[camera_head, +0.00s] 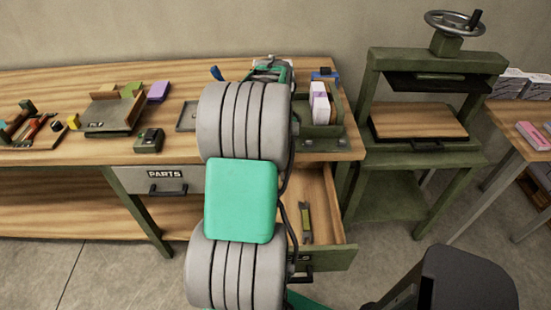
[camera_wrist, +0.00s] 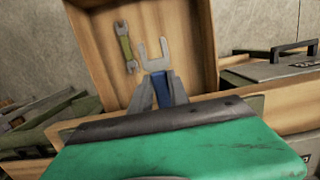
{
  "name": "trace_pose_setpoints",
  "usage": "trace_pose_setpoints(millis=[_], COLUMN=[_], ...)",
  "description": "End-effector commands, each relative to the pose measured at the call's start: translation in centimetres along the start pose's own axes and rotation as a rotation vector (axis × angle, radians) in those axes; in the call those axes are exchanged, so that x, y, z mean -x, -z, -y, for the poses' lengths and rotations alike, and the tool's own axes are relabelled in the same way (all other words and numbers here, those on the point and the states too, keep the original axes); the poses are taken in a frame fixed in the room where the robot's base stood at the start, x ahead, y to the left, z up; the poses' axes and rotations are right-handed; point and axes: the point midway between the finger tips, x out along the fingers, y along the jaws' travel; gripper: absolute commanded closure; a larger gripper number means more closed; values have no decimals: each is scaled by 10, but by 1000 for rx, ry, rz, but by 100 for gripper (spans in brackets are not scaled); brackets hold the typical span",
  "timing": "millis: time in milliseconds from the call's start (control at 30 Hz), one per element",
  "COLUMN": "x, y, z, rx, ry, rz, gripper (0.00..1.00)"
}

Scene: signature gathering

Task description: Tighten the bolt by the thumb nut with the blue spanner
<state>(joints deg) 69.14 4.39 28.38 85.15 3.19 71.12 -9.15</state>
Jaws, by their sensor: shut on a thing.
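In the wrist view, my gripper (camera_wrist: 158,94) is shut on the blue spanner (camera_wrist: 158,84). The spanner's grey open-ended jaw points away from my gripper, up in the picture. Beyond it is an open wooden drawer (camera_wrist: 195,35) with a green spanner (camera_wrist: 125,47) lying in it. In the head view, the open drawer (camera_head: 329,225) is under the bench's right end, and the green spanner (camera_head: 306,222) also shows there. My arm hides the gripper's fingers and the blue spanner in that view. I cannot make out the bolt or the thumb nut in either view.
The bench (camera_head: 60,86) carries a tray with small blocks (camera_head: 110,115), a dark green box (camera_head: 149,140) and a green holder with white packets (camera_head: 319,104). A closed PARTS drawer (camera_head: 165,183) is left of my arm. A green press (camera_head: 430,90) stands to the right.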

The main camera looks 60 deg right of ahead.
Motion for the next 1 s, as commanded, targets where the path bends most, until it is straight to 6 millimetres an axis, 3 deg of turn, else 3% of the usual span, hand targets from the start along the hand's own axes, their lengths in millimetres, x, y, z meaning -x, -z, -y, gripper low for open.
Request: trace_pose_setpoints(millis=[700,1000], x=[45,45], y=[-7,-7], z=[0,0], rx=[0,0], ry=[0,0], rz=[-1,-1], gripper=[100,100])
